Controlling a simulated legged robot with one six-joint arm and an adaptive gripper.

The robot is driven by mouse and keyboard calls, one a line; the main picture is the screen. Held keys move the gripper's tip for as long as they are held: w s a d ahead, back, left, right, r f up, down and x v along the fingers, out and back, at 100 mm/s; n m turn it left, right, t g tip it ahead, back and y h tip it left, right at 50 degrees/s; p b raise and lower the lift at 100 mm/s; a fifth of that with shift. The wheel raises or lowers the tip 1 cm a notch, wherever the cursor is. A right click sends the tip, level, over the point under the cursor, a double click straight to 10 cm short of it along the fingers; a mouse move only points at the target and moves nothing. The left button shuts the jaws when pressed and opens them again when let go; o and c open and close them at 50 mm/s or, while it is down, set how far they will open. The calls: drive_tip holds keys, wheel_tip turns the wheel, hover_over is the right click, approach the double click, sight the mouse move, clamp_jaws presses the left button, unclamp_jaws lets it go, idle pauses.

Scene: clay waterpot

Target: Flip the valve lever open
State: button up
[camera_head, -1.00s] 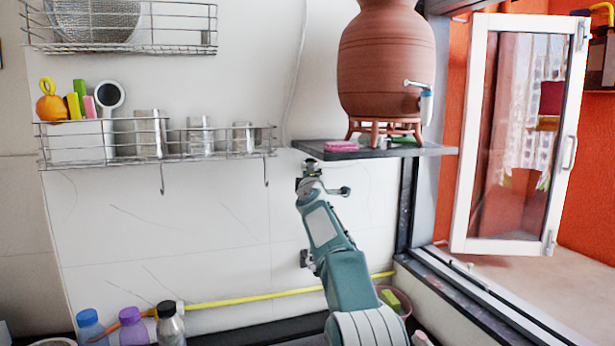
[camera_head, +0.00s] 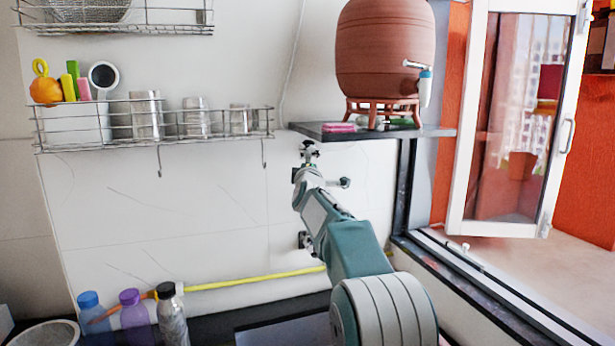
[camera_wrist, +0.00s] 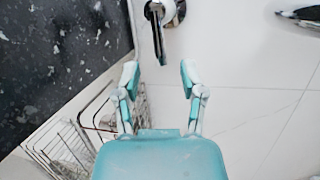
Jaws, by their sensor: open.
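In the wrist view, a chrome valve with a dark, narrow lever (camera_wrist: 159,42) sits on the white wall at the top, with the lever pointing down the picture. My gripper (camera_wrist: 160,72) is open and empty, and its two teal fingers stand apart on either side of the line of the lever. The lever's tip is just beyond the fingertips, with no contact visible. In the head view, a chrome wall fitting (camera_head: 308,149) shows just under the dark shelf, at the far end of my arm. My arm hides most of the gripper there.
A clay waterpot (camera_head: 386,50) with its own tap (camera_head: 425,85) stands on the dark shelf (camera_head: 445,133). A wire rack (camera_head: 150,125) with cups is on the wall at left. Another chrome fitting (camera_wrist: 300,15) is at right in the wrist view. Bottles (camera_head: 135,318) stand below.

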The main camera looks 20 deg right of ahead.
drive_tip(key=v, duration=0.6)
drive_tip(key=shift+s+f, duration=0.2)
drive_tip(key=shift+s, duration=0.05)
drive_tip(key=s+a+f+m+g+y, duration=0.3)
drive_tip(key=s+a, duration=0.1)
drive_tip(key=s, duration=0.5)
drive_tip(key=s+a+f+m+g+y, duration=0.25)
drive_tip(key=s+a, duration=0.25)
drive_tip(key=s, duration=0.5)
drive_tip(key=s+f+m+g, duration=0.2)
drive_tip(key=s+f, duration=0.3)
drive_tip(key=s, duration=0.4)
drive_tip(key=s+a+f+m+g, duration=0.1)
drive_tip(key=s+f+m+g, duration=0.2)
drive_tip(key=s, duration=0.6)
drive_tip(key=s+a+f+m+g, duration=0.1)
drive_tip(key=s+f+m+g, duration=0.2)
drive_tip(key=s+f, duration=0.5)
drive_tip(key=shift+s+a, duration=0.2)
drive_tip(key=shift+s, duration=0.85)
